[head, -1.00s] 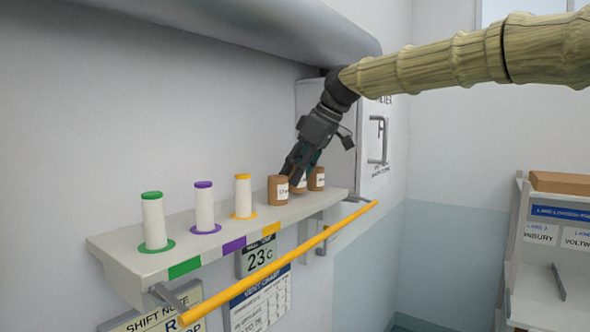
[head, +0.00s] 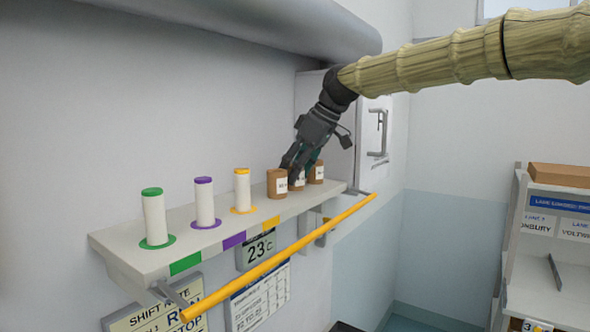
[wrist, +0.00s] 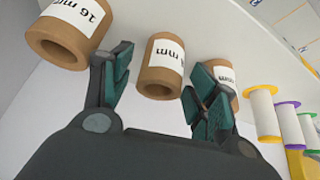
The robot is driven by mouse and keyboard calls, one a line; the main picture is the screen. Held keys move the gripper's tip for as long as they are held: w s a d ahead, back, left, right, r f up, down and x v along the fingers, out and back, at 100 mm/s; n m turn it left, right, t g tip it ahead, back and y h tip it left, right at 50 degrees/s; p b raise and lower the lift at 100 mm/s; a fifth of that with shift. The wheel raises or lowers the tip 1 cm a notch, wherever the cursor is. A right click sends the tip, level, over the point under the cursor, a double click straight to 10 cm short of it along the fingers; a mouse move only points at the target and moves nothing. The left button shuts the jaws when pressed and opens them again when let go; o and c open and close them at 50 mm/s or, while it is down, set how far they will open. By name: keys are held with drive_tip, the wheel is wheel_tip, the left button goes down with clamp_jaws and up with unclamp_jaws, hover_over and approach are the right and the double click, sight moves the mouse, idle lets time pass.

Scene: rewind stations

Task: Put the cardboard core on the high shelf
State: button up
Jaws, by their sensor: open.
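Three brown cardboard cores with white labels stand in a row on the right part of the shelf (head: 215,232). The left core (head: 277,184) is clear in the head view. The middle core (head: 298,182) is partly hidden by my gripper (head: 292,170), and the right core (head: 317,173) is partly behind it. In the wrist view my gripper (wrist: 155,95) is open, with the middle core (wrist: 160,68) between and just beyond its fingertips. The core marked 16 mm (wrist: 68,35) is outside the left finger, and another core (wrist: 225,75) is partly hidden by the right finger.
Spools with green (head: 154,218), purple (head: 204,203) and yellow (head: 242,192) ends stand further left on the shelf. A yellow rail (head: 285,258) runs along its front. A grey overhang (head: 250,28) is above, and a white cabinet (head: 375,145) is at the right end.

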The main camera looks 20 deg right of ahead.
drive_tip(key=b+v, duration=0.4)
drive_tip(key=v, duration=0.8)
drive_tip(key=shift+r, duration=0.2)
